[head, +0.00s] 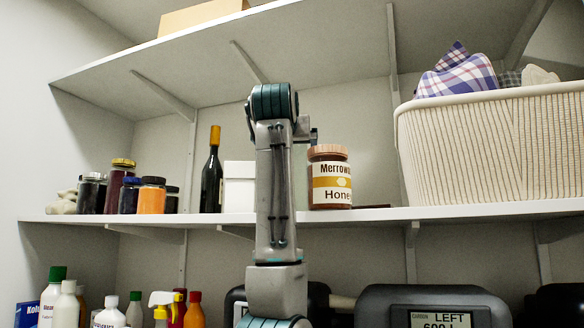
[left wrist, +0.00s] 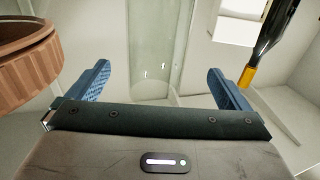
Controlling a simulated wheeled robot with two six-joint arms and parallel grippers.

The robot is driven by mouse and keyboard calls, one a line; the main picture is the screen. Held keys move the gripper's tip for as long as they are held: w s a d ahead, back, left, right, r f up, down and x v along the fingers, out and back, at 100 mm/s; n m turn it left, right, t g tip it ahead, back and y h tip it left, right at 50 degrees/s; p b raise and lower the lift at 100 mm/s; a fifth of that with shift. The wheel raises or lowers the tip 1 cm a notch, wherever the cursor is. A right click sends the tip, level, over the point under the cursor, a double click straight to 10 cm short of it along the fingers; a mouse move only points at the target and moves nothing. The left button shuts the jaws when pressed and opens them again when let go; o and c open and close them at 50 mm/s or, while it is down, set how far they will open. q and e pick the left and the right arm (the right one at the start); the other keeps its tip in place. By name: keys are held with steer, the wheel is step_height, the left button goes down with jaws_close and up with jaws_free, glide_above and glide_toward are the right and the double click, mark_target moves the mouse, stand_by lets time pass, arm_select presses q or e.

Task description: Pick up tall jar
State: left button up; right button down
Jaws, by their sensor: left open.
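A clear, pale glass tall jar (left wrist: 152,48) shows in the left wrist view, which looks upside down. It lies in line with the gap between the two blue fingers of my left gripper (left wrist: 158,75). The fingers are open and apart from each other, with nothing held; how deep the jar lies between them I cannot tell. My right gripper is in neither view.
The honey jar (head: 330,182) stands right of my arm; its brown lid (left wrist: 28,55) is close beside one finger. A white box (head: 239,190) and a dark bottle (head: 212,180) stand left. A woven basket (head: 490,150) fills the shelf's right. Another shelf (head: 300,40) hangs above.

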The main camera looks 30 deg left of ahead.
arm_select(q)
steer(key=f+p+x, duration=0.1)
steer(key=p+x, duration=0.4)
steer(key=x, duration=0.3)
steer(key=shift+d, duration=0.15)
steer(key=shift+c, duration=0.5)
steer(key=shift+d+r, duration=0.1)
steer(key=shift+d, duration=0.05)
steer(key=c, duration=1.3)
steer(key=shift+o, duration=0.2)
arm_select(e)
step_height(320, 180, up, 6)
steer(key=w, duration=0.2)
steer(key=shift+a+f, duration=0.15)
arm_select(q)
steer(key=shift+r, duration=0.1)
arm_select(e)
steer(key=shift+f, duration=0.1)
